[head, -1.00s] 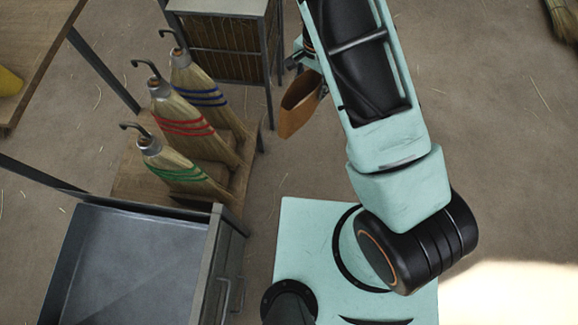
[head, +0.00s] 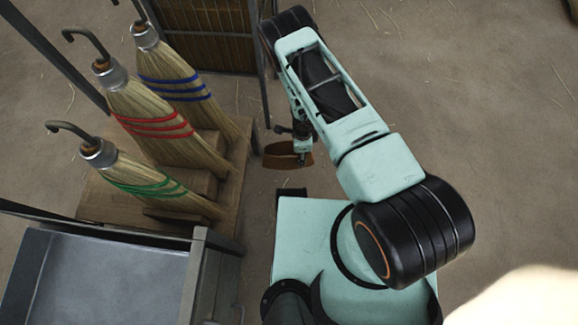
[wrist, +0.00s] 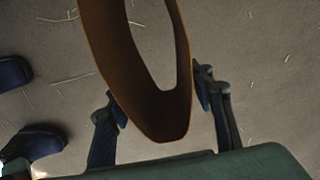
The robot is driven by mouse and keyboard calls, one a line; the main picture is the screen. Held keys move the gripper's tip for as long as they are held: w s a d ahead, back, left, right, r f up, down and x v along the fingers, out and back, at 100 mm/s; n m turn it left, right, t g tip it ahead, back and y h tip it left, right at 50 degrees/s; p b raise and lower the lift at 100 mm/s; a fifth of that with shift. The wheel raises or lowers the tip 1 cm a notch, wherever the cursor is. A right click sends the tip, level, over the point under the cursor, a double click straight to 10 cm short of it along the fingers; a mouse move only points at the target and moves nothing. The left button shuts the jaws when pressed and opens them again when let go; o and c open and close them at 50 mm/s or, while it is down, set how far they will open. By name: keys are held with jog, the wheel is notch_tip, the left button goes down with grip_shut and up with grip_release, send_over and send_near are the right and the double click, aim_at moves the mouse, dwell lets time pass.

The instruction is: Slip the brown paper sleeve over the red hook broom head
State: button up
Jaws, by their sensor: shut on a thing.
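The brown paper sleeve (head: 287,156) hangs at my gripper (head: 301,150), to the right of the broom stand. In the wrist view the sleeve (wrist: 146,100) shows as an open loop between the two fingers of my gripper (wrist: 158,100), which is shut on its near end. The red-banded broom (head: 152,122) stands between the blue-banded broom (head: 170,75) and the green-banded broom (head: 140,177). Its head is bare, with a metal collar and a hook (head: 86,40) at the top. The sleeve is well apart from it.
The brooms stand on a wooden stand (head: 236,165). A grey metal tray (head: 100,275) is at the lower left. A slatted cabinet (head: 210,35) stands behind the brooms. The floor (head: 480,110) at the right is clear apart from straw bits.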

jog(key=shift+s+d+f+m+b, duration=0.15)
jog(key=shift+s+f, duration=0.05)
jog(key=shift+f, duration=0.4)
jog(key=shift+s+d+f+m+b, duration=0.15)
jog(key=shift+f+m, duration=0.05)
jog(key=shift+f, duration=0.4)
jog(key=shift+s+d+f+m+b, duration=0.15)
jog(key=shift+s+f, duration=0.05)
jog(key=shift+f, duration=0.4)
notch_tip(320, 180, down, 10)
jog(key=b, duration=0.4)
jog(key=shift+r+b, duration=0.2)
jog(key=shift+b, duration=0.1)
jog(key=shift+f, duration=0.25)
jog(key=o, duration=0.9)
jog(key=shift+r, duration=0.1)
jog(key=shift+o, duration=0.2)
notch_tip(320, 180, up, 11)
jog(key=p, duration=0.5)
jog(key=shift+d, duration=0.15)
jog(key=shift+w, duration=0.1)
